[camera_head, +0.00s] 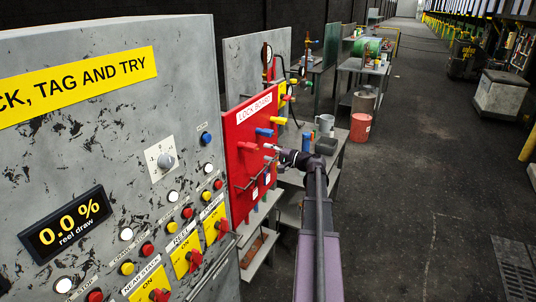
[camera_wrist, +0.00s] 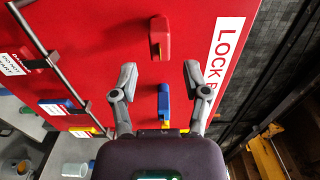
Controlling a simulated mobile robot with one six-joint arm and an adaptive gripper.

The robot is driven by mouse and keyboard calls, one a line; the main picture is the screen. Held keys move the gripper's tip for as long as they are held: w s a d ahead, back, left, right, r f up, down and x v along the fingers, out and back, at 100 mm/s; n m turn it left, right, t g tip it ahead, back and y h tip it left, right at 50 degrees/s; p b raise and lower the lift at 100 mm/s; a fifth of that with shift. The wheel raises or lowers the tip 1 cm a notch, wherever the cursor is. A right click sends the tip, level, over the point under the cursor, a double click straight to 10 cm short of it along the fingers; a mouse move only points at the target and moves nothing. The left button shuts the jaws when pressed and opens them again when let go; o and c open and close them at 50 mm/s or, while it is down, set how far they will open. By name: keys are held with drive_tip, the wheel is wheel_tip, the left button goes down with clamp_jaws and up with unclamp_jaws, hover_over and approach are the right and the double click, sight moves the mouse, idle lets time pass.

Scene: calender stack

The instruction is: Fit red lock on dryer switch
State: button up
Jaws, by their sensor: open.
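A red lock (camera_wrist: 160,38) hangs on the red lock board (camera_wrist: 100,30), just beyond my fingertips in the wrist view. A blue lock (camera_wrist: 163,103) shows between my fingers, nearer the palm. My gripper (camera_wrist: 160,73) is open and empty, facing the board. In the head view my gripper (camera_head: 272,152) is beside the lock board (camera_head: 240,172), with a red lock (camera_head: 246,146) close by. Yellow-plated switches with red handles line the grey panel: one marked near stack (camera_head: 160,295), one marked reel (camera_head: 194,260), and a third (camera_head: 222,228) whose label is too small to read.
The grey control panel (camera_head: 100,130) fills the left.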

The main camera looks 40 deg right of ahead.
sight(258, 149)
drive_tip(key=shift+w, duration=0.15)
drive_tip(key=shift+x, duration=3.25)
clamp_jaws()
